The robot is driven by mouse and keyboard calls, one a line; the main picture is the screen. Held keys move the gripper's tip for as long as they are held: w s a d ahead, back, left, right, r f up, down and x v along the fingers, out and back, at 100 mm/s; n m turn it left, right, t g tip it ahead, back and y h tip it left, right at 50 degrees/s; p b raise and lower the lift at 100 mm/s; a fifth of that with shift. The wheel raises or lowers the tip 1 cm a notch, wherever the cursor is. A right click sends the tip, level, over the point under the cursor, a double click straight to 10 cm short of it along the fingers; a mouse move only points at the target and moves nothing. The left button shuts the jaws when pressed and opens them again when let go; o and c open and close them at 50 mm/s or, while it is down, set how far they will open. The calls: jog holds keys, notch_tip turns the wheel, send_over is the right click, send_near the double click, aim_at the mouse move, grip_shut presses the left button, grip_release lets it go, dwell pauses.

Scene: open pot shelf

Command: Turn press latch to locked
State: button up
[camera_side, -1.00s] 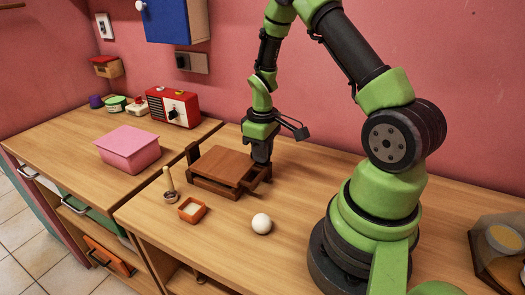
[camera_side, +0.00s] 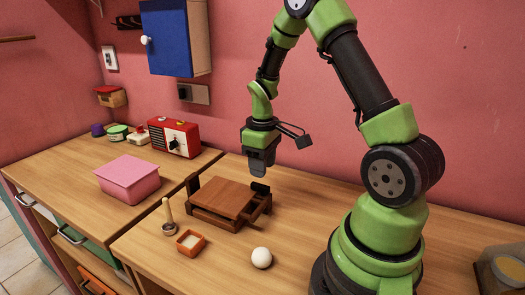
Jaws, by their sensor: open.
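The wooden press (camera_side: 225,199) sits on the counter in the side view, a brown board on a low frame with its lid lying flat. A dark upright piece (camera_side: 192,185) stands at its left back corner. A small black piece (camera_side: 260,188) shows at its right back edge; it may be the latch, but its setting cannot be told. My gripper (camera_side: 258,173) points down just above and behind that piece, apart from it. It is open with nothing visible in it, though its fingers look close together from this angle.
A pestle-like stick in a small bowl (camera_side: 169,227), an orange dish (camera_side: 190,242) and a white ball (camera_side: 261,257) stand in front of the press. A pink box (camera_side: 127,178) and red radio (camera_side: 174,137) are left. A blue cabinet (camera_side: 177,38) hangs above.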

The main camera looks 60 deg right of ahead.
aim_at(262, 186)
jog(key=shift+r, duration=2.2)
jog(key=s+a+r+m+t+y, duration=0.1)
jog(key=s+a+r+m+t, duration=0.1)
jog(key=s+a+r, duration=0.4)
jog(key=s+a+r+m+t+y, duration=0.1)
jog(key=s+a+r+m+t, duration=0.1)
jog(key=s+a+r+t, duration=0.3)
jog(key=a+r, duration=0.4)
jog(key=a, duration=0.1)
jog(key=shift+s+a+r, duration=0.15)
jog(key=shift+s+a, duration=0.2)
jog(key=shift+s, duration=0.05)
